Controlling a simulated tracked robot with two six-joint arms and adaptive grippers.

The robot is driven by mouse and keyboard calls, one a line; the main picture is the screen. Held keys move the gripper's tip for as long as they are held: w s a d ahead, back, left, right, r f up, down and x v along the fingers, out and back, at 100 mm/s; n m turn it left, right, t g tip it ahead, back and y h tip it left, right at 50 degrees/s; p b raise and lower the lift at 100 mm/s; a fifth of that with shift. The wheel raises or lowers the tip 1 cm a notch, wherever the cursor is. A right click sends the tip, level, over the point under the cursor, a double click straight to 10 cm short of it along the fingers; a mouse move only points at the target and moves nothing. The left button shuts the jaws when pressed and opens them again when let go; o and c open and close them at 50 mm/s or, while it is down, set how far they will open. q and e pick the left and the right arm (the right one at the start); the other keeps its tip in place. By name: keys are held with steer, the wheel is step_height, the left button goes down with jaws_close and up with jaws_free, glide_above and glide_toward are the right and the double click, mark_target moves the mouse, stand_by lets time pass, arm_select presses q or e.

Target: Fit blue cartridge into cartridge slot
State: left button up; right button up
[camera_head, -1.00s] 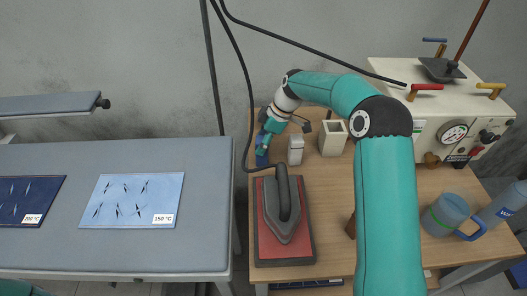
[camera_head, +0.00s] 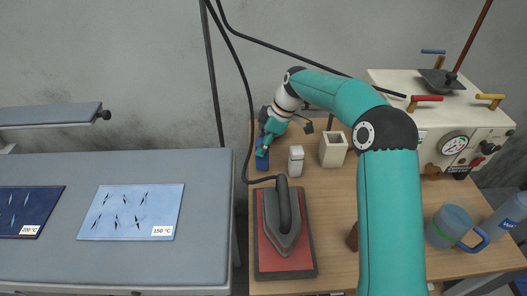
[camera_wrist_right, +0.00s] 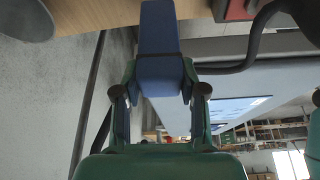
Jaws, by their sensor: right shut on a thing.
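My right gripper (camera_head: 264,143) is at the back left corner of the wooden table, pointing down. In the wrist view the right gripper (camera_wrist_right: 160,82) is shut on the blue cartridge (camera_wrist_right: 159,72), with one finger on each side. A further blue block part (camera_wrist_right: 158,28) continues past a thin dark seam, over the table. I cannot tell whether it is the cartridge's own body or the slot's holder. In the head view the blue cartridge (camera_head: 262,160) shows below the fingers, partly hidden by them. I cannot make out the cartridge slot. My left gripper is not in view.
A white-topped block (camera_head: 296,160) and an open beige box (camera_head: 333,152) stand right of the gripper. An iron (camera_head: 285,225) rests on a red pad (camera_head: 268,258) in front. A dark hose hangs close by. A grey ironing table (camera_head: 205,245) lies left.

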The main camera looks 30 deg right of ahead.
step_height(320, 180, up, 16)
steer(key=p, duration=0.2)
steer(key=s+d+r+m+t+h, duration=0.1)
steer(key=s+d+r+m+h, duration=0.2)
steer(key=d+m, duration=0.65)
steer(key=s+d+r+m+t+h, duration=0.1)
steer(key=s+d+r+m+h, duration=0.15)
steer(key=d+m, duration=0.75)
steer(key=d+f+n+b, duration=0.1)
steer(key=d+f+b, duration=0.1)
steer(key=f, duration=0.8)
steer(key=d+f+n+b, duration=0.1)
steer(key=f+b, duration=0.1)
steer(key=f, duration=0.8)
steer(key=shift+d+f, duration=0.15)
steer(key=shift+d, duration=0.25)
steer(key=shift+n, duration=0.25)
